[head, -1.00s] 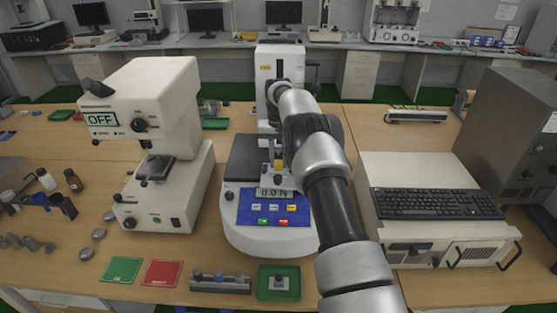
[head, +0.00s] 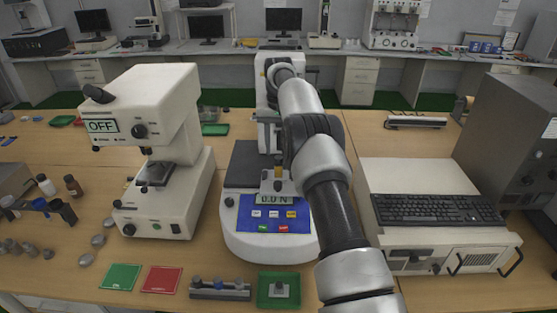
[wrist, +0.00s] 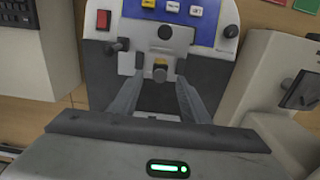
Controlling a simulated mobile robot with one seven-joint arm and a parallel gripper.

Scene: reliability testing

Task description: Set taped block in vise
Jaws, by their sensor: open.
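A tester with a blue panel (head: 265,215) stands mid-table, its display reading about 0.0 N. A small grey fixture, probably the vise, with a brass-coloured piece (head: 278,187) shows just behind the display. In the wrist view, my gripper (wrist: 160,88) is open, its two dark fingers pointing toward the tester's front. A yellow-brass piece (wrist: 160,74) on a grey holder shows between and just beyond the fingertips. I cannot tell whether it is the taped block or part of the vise. My arm hides the gripper in the head view. A small grey block (head: 280,290) sits in a green tray.
A white instrument marked OFF (head: 160,150) stands close on the left. A keyboard (head: 437,208) on a beige case (head: 440,245) is on the right. Green (head: 121,277) and red (head: 161,280) cards and a dark rack (head: 220,289) lie in front.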

